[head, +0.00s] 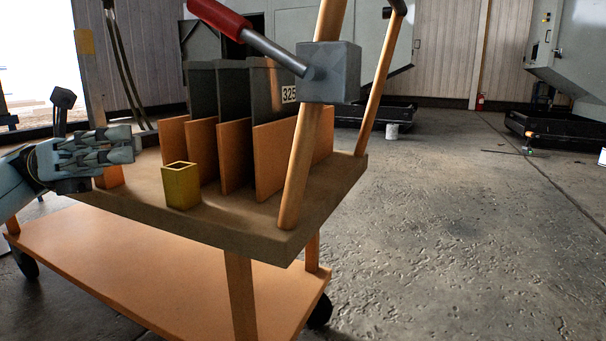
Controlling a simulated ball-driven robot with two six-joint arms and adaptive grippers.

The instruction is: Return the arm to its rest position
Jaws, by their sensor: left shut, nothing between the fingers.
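My left gripper (112,148) comes in from the left, over the left end of the trolley's upper shelf (230,228). It is shut and empty, with its fingers pointing right. A yellow square open-topped holder (181,186) stands on the shelf to the right of the gripper, apart from it. My right gripper is not in view.
Orange upright dividers (236,158) with dark panels (233,88) stand on the shelf behind the holder. A grey block (329,72) with a red-handled bar (222,18) sits on the front orange post (300,170). The lower shelf (170,270) is bare. Open floor (450,220) lies to the right.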

